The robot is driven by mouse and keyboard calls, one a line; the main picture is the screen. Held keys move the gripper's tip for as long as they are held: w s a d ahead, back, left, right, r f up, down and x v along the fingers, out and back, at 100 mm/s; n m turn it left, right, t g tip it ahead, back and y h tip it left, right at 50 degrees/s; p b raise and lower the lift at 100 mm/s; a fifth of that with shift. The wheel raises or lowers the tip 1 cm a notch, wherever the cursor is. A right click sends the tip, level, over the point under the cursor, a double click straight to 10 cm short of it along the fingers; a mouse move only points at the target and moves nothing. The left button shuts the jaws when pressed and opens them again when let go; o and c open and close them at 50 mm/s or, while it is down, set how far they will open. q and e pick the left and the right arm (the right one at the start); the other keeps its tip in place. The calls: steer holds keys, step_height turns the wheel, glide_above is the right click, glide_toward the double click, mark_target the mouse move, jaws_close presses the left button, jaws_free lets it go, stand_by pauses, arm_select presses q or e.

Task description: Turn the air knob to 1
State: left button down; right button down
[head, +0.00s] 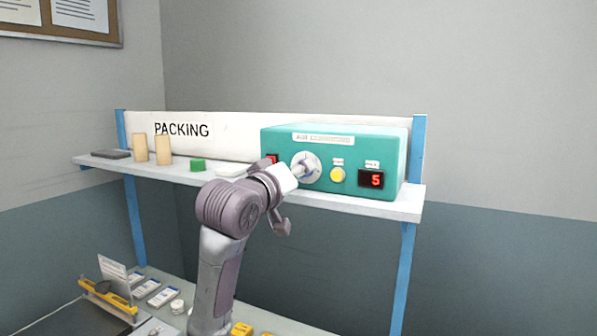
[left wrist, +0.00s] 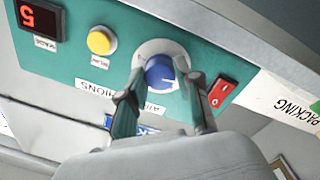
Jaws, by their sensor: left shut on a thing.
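The air knob (left wrist: 159,72) is blue and sits on a round white dial plate (left wrist: 150,49) on the green box's front in the left wrist view. In the head view the dial plate (head: 314,160) shows, but the knob is largely hidden by my gripper. My left gripper (left wrist: 163,82) is shut on the knob, one finger at each side. In the head view this gripper (head: 299,172) reaches the box front from the left. The red display (head: 371,179) reads 5. The dial's scale is too small to read. My right gripper is not in view.
The green box (head: 390,150) stands on a white shelf (head: 390,205) with blue posts. A yellow button (head: 337,174) is right of the dial; a red rocker switch (left wrist: 222,92) is close to one finger. Wooden blocks (head: 163,150) and a green block (head: 198,164) stand on the shelf's left.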

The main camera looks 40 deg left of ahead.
arm_select(q)
steer(key=shift+f, duration=0.1)
stand_by(0.4)
steer(key=c, duration=0.8)
jaws_free()
steer(key=v, duration=0.7)
steer(key=shift+s, duration=0.2)
